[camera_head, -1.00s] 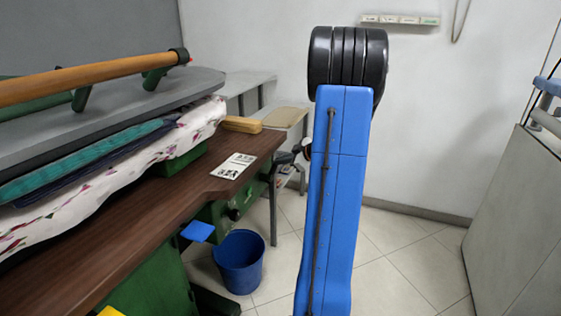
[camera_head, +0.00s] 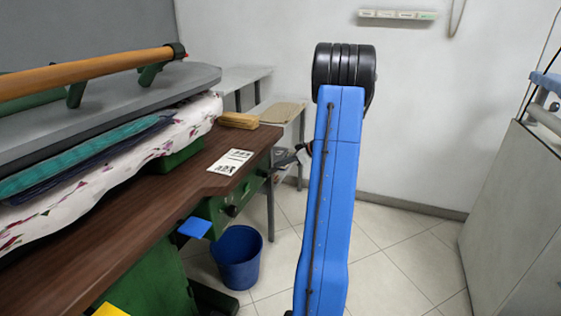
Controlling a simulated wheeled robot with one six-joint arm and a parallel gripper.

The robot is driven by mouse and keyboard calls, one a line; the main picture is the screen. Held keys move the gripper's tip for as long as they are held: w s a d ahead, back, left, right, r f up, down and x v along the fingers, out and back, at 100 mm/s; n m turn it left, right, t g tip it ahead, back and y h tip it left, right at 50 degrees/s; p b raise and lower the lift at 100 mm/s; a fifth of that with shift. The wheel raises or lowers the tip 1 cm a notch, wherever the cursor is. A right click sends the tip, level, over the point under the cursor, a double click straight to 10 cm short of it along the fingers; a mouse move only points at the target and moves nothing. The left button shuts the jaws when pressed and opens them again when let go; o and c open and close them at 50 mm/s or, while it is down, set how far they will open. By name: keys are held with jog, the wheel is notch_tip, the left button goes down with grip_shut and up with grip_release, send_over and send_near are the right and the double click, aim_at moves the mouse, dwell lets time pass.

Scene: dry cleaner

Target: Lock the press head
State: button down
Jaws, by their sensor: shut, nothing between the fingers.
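The press head is a long grey plate (camera_head: 188,80) at the left. It is lowered over a teal and navy cloth (camera_head: 95,160) on the flower-patterned padded bed (camera_head: 165,135). A wooden handle bar (camera_head: 95,70) runs along its top on green brackets. A flat blue piece (camera_head: 194,228) sticks out from the green frame under the table edge. My gripper (camera_head: 286,160) is small and dark, partly hidden behind my blue arm. It appears shut and empty, apart from the press and beyond the table's right end.
The brown table (camera_head: 150,205) carries a printed card (camera_head: 231,161) and a wooden block (camera_head: 239,120). A blue bucket (camera_head: 237,257) stands on the floor beside it. A grey cabinet (camera_head: 515,220) is at the right. Tiled floor (camera_head: 400,255) lies open between.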

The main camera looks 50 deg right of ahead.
notch_tip(320, 180, down, 3)
jog(key=shift+a+f+m+g+y, duration=0.15)
jog(key=shift+m+g+y, duration=0.15)
jog(key=shift+m+y, duration=0.7)
jog(key=shift+s+f, duration=0.1)
jog(key=shift+f, duration=0.1)
jog(key=shift+r, duration=0.1)
